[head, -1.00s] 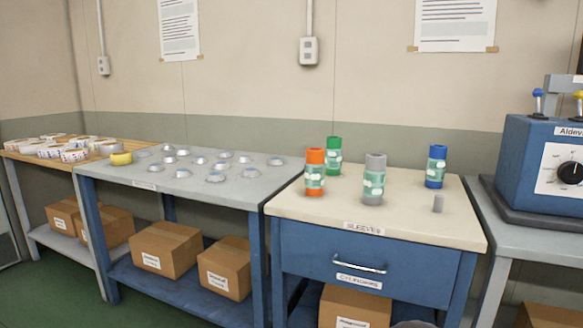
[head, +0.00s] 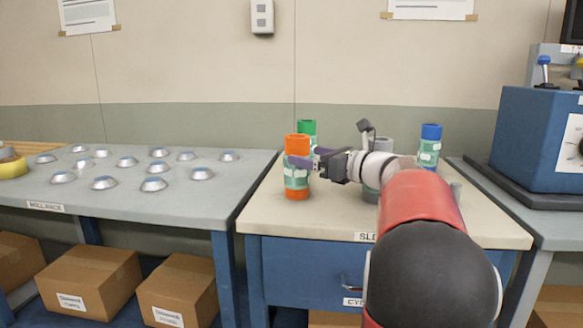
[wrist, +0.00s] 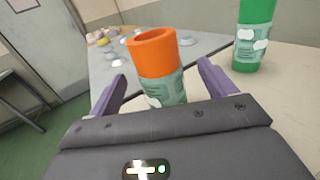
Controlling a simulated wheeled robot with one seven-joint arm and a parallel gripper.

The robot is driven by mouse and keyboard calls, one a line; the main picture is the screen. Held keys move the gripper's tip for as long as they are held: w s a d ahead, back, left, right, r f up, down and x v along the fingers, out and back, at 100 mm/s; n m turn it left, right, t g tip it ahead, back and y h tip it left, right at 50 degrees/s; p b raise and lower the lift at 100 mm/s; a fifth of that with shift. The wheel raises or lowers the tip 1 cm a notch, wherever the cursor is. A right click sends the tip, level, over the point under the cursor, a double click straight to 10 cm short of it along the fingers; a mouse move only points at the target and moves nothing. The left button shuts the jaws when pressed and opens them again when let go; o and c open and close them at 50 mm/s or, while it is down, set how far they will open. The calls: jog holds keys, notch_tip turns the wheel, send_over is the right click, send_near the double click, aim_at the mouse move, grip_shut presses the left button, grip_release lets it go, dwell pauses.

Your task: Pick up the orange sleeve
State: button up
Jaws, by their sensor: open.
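The orange sleeve (head: 297,167) stands upright at the left of the sleeves table, with a pale green label around its middle. In the wrist view the orange sleeve (wrist: 156,62) rises between the two purple fingers. My gripper (head: 305,163) is open, level with the sleeve and coming at it from the right. In the wrist view my gripper (wrist: 158,85) has one finger on each side of the sleeve, with a gap showing at each side. The sleeve's lower part is hidden there by the gripper body.
A green sleeve (head: 308,130) stands close behind the orange one. A grey sleeve (head: 384,145) is partly hidden behind my arm, and a blue sleeve (head: 430,148) stands further right. The grey table (head: 215,190) at left holds several small silver domed parts.

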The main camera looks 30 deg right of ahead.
aim_at(291, 149)
jog(key=x, duration=0.6)
jog(key=shift+a+r, duration=0.15)
jog(key=shift+r, duration=0.05)
jog(key=shift+c, duration=0.3)
jog(key=c, duration=1.2)
jog(key=shift+r, duration=0.1)
jog(key=shift+c, duration=0.5)
jog(key=shift+r+p, duration=0.1)
jog(key=shift+p, duration=0.25)
